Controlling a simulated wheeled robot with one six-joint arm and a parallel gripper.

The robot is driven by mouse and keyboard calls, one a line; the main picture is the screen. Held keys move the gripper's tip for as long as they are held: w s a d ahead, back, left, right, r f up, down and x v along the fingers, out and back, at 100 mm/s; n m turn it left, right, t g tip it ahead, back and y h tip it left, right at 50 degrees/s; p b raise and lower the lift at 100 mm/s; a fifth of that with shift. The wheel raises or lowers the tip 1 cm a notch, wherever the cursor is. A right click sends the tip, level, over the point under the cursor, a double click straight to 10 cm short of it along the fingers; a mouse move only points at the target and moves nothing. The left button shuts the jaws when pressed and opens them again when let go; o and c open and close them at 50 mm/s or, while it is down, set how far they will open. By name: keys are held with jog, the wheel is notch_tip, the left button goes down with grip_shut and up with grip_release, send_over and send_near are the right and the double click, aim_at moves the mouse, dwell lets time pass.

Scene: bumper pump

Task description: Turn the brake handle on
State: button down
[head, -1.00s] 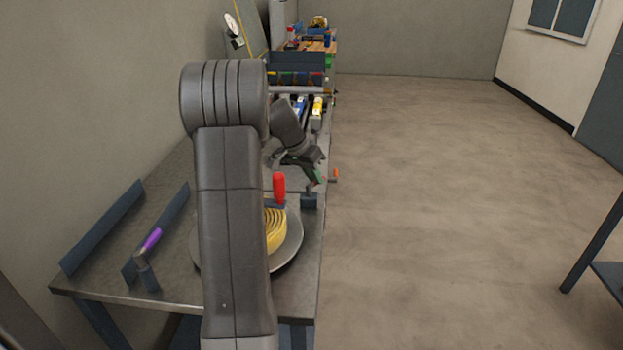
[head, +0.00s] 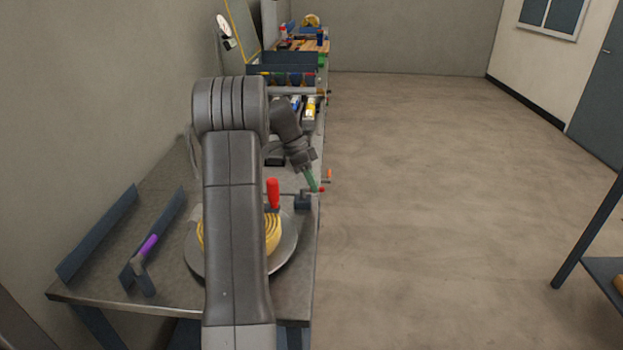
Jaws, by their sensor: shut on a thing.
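My gripper (head: 312,181), with green on its fingers, is low at the table's right edge, just above a small dark block (head: 302,202). It is shut on a small handle with a red end (head: 321,189), which I take for the brake handle. The handle sticks out to the right by the fingertips, beside the block; most of it is hidden. A round grey disc (head: 289,255) with a coiled yellow hose (head: 272,235) lies nearer, partly behind my arm. An upright red grip (head: 273,193) stands at the disc's far side.
A purple-handled lever (head: 147,246) and dark rails (head: 100,232) are on the grey table (head: 180,308) at left. A small orange-tipped part (head: 329,174) juts past the right edge.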

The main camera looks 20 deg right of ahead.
jog(key=shift+s+m, duration=0.1)
jog(key=shift+m, duration=0.5)
jog(key=c, duration=1.4)
grip_release()
jog(key=p+v, duration=0.1)
jog(key=v, duration=1.3)
jog(key=shift+d, duration=0.15)
jog(key=shift+f, duration=0.15)
jog(key=x, duration=1.3)
jog(key=shift+s+f+b, duration=0.25)
jog(key=shift+f+b, duration=0.1)
jog(key=shift+w, duration=0.1)
